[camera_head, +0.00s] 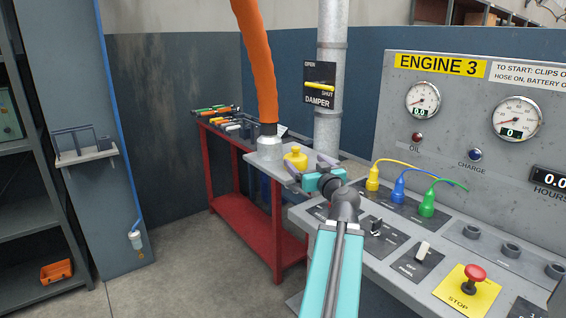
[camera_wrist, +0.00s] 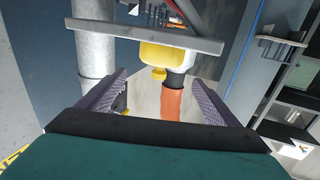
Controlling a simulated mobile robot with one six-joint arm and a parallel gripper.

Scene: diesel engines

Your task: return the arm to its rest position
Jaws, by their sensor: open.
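My arm reaches forward from the bottom of the head view, over the left edge of the engine 3 console (camera_head: 440,262). My gripper (camera_head: 309,165) is at its far end, close to a small grey shelf. In the wrist view the two purple-grey fingers of my gripper (camera_wrist: 158,85) stand wide apart, with nothing held between them. A yellow object (camera_head: 295,157) shows just beyond the fingers; it also shows in the wrist view (camera_wrist: 165,57). I cannot tell its exact distance from the fingertips.
An orange hose (camera_head: 257,65) hangs beside the gripper, its metal end at the shelf. A red bench (camera_head: 240,215) with tools stands behind. A grey pipe (camera_head: 329,80) rises beyond. Plugs with yellow, blue and green leads (camera_head: 398,190) and a red stop button (camera_head: 474,273) are right of the arm.

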